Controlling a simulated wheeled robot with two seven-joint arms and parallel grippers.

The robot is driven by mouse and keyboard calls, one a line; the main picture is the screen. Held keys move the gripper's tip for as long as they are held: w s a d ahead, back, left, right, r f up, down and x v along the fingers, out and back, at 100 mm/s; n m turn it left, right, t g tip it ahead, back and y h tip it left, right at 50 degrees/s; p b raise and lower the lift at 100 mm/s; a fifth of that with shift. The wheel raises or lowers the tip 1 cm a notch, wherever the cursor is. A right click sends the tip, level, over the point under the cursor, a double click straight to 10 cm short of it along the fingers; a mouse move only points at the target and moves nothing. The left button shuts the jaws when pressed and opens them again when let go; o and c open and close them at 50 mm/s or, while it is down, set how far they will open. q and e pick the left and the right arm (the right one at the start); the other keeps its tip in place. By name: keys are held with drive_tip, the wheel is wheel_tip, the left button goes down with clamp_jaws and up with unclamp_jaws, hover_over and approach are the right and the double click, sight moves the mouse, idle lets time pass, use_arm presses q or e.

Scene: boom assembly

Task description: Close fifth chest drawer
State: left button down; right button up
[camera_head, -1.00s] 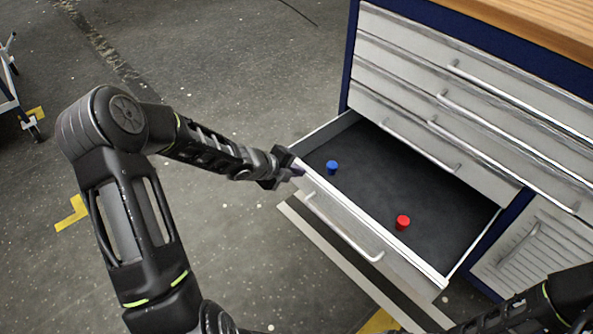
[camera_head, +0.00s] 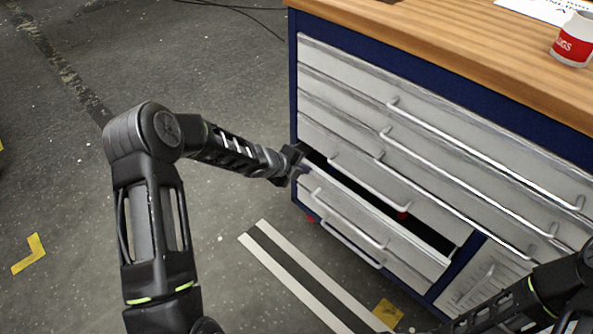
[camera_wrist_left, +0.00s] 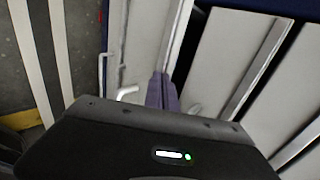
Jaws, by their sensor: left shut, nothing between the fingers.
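The open drawer (camera_head: 420,257) of the chest has a light grey front with a bar handle and sticks out a little below the closed drawers. A narrow dark gap shows behind its top edge, with part of a red object (camera_head: 402,215) inside. My left gripper (camera_head: 299,164) is shut and empty at the left end of the drawer's front, near its top edge. In the left wrist view, its fingers (camera_wrist_left: 162,92) are together against or very near the drawer's pale edge (camera_wrist_left: 177,35); contact is unclear. My right forearm shows at the bottom right; its gripper is out of frame.
Closed drawers with long bar handles (camera_head: 470,165) lie above, and another drawer front lies below. A vented cabinet door (camera_head: 485,280) is at the right. A wooden top (camera_head: 450,50) carries a red and white mug (camera_head: 574,42). Floor left of the chest is clear.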

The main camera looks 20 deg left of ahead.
use_arm(q)
drive_tip(key=shift+w+d, duration=0.15)
drive_tip(key=shift+w, duration=0.35)
drive_tip(key=shift+w+d, duration=0.15)
drive_tip(key=shift+w, duration=0.35)
use_arm(e)
drive_tip(key=shift+w+d+r, duration=0.2)
drive_tip(key=shift+w+r, duration=0.1)
drive_tip(key=shift+w, duration=0.15)
